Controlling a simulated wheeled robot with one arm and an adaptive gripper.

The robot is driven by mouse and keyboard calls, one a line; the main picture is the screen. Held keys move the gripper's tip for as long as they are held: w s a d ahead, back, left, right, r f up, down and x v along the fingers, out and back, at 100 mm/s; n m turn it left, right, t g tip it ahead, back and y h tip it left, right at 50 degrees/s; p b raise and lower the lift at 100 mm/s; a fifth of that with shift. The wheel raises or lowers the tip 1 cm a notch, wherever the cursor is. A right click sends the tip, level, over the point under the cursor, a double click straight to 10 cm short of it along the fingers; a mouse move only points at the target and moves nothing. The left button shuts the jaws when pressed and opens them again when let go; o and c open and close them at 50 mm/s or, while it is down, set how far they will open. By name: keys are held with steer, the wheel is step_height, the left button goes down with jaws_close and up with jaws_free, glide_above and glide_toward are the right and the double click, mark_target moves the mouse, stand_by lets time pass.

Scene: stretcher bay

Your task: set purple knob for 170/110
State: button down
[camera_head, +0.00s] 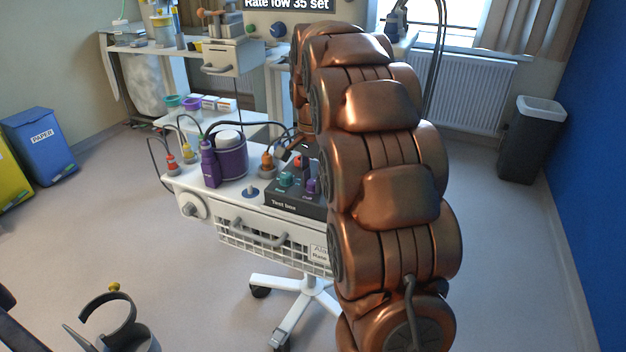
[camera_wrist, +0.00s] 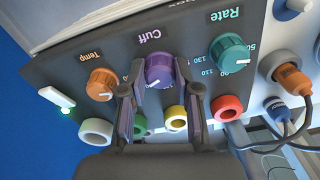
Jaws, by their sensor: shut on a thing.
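The purple knob (camera_wrist: 159,68), labelled "Cuff", is on the dark test box (camera_wrist: 75,62) between an orange knob (camera_wrist: 101,84) labelled "Temp" and a teal knob (camera_wrist: 230,54) labelled "Rate". My gripper (camera_wrist: 160,84) has its fingers on either side of the purple knob and is shut on it. A white pointer line shows on the knob, towards the lower left in the wrist view. The scale marks around it are hidden or too small to read. In the head view the purple knob (camera_head: 312,186) shows beside my copper arm, on the test box (camera_head: 284,201).
The white trolley (camera_head: 235,208) carries the box, a purple canister (camera_head: 231,160) and a purple bottle (camera_head: 210,165). Coloured sockets, such as the red one (camera_wrist: 226,107), line the box near my fingers. Cables with plugs (camera_wrist: 290,80) lie beside it.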

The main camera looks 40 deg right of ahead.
mark_target(313, 181)
steer(key=shift+m, duration=1.2)
steer(key=c, duration=0.8)
jaws_free()
steer(key=shift+r, duration=0.15)
steer(key=shift+r, duration=5.9)
